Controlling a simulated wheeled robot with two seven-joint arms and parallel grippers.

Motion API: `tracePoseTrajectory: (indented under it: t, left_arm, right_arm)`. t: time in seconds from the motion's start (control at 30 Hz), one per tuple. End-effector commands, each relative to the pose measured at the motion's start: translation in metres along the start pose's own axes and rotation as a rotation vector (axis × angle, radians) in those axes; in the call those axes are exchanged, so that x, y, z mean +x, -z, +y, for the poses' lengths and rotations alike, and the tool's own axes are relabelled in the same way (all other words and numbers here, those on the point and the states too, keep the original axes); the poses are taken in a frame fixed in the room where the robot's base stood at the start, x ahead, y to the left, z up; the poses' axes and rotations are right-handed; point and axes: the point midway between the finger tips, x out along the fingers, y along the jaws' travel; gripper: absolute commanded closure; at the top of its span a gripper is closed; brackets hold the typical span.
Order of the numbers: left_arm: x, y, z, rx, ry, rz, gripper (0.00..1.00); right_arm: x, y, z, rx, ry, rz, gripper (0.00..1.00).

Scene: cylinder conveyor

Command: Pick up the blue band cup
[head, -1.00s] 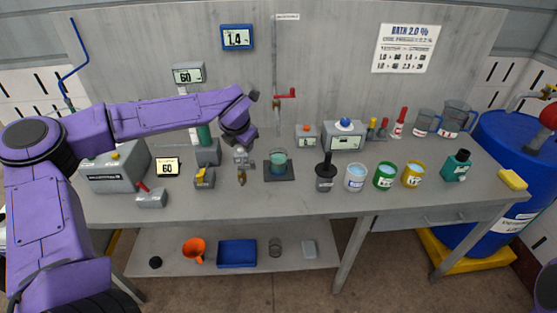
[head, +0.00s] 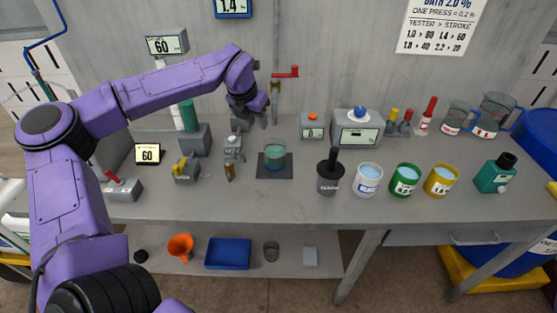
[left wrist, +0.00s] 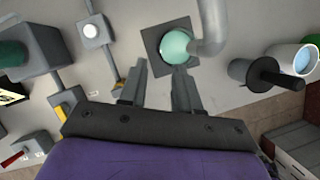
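The blue band cup (head: 367,182) is a white cup with a blue band and pale blue contents, upright on the bench right of the middle. Part of it shows at the right edge of the left wrist view (left wrist: 307,62). My left gripper (head: 256,124) is well to the left of the cup and farther back, near the red-handled tap. In the left wrist view my left gripper (left wrist: 160,85) has its two fingers apart, with nothing between them. My right gripper is in neither view.
A glass of green liquid (head: 275,158) sits on a dark pad. Bare bench lies in front.

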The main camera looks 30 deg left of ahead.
Motion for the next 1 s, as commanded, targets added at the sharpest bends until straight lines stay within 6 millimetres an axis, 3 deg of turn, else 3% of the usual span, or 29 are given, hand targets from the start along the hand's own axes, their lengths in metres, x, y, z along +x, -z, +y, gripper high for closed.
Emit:
tracePoseTrajectory:
  t: [0.2,0.43,0.6,0.87,0.97,1.0]
  left_arm:
    - [0.041,0.004,0.000,0.001,-0.002,0.003,0.68]
    - [0.069,0.005,0.000,0.000,0.000,0.001,0.68]
    - [0.102,0.009,0.000,0.000,-0.002,0.002,0.68]
    - [0.104,0.005,0.000,0.001,-0.001,-0.001,0.68]
    - [0.104,0.005,0.000,0.001,-0.001,0.000,0.97]
    - [0.104,0.005,0.000,0.001,-0.001,0.000,1.00]
  right_arm:
    - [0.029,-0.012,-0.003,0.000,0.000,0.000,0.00]
    - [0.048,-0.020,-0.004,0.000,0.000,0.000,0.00]
    - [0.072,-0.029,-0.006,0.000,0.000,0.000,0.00]
    - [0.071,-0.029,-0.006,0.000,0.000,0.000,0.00]
    - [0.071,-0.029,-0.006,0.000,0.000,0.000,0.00]
    - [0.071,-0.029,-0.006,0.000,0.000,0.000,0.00]
